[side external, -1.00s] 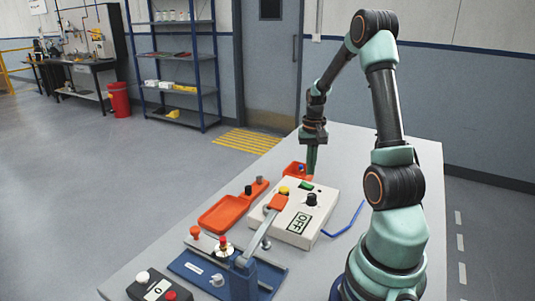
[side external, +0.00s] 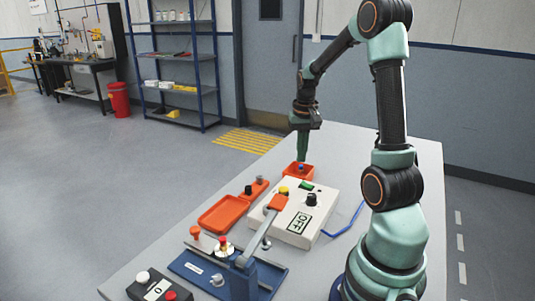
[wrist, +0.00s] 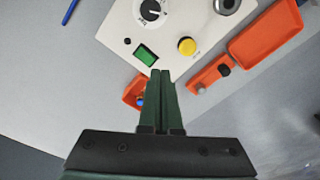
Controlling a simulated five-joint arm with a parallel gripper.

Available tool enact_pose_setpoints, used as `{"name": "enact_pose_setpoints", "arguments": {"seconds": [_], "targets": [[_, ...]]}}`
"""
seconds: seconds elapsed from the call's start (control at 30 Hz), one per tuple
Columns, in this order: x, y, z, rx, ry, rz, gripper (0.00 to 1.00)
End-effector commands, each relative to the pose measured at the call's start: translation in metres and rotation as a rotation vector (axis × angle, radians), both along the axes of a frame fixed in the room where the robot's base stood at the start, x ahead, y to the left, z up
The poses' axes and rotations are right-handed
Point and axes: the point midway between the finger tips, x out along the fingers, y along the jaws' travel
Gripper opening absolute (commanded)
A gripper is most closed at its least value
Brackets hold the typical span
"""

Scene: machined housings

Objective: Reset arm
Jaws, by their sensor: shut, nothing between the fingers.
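My gripper (side external: 302,157) is shut and empty, its green fingers pointing down above the far part of the table. In the wrist view the two fingers (wrist: 161,73) lie together. Below and beside them is a small orange tray (side external: 291,174) with a blue-topped piece in it; the fingers partly hide this tray in the wrist view (wrist: 130,93). The light control box (side external: 325,208) has a yellow button, a green switch, a black knob and an OFF label.
A larger orange tray (side external: 222,213) lies left of the box. A blue fixture (side external: 190,268) with a lever and a button box (side external: 143,291) stand at the near end. A blue cable (side external: 350,222) lies right of the box. The table's far right (side external: 350,150) is clear.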

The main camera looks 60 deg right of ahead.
Motion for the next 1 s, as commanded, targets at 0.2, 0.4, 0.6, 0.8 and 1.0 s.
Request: {"name": "enact_pose_setpoints", "arguments": {"seconds": [0.2, 0.4, 0.6, 0.8, 1.0], "targets": [[0.03, 0.087, 0.05, -0.084, -0.1, 0.273, 0.0], [0.033, 0.166, 0.081, -0.146, -0.203, 0.521, 0.0], [0.018, 0.234, 0.097, -0.19, -0.313, 0.749, 0.0], [0.003, 0.271, 0.102, -0.211, -0.387, 0.889, 0.0], [-0.001, 0.279, 0.102, -0.215, -0.404, 0.923, 0.0]]}}
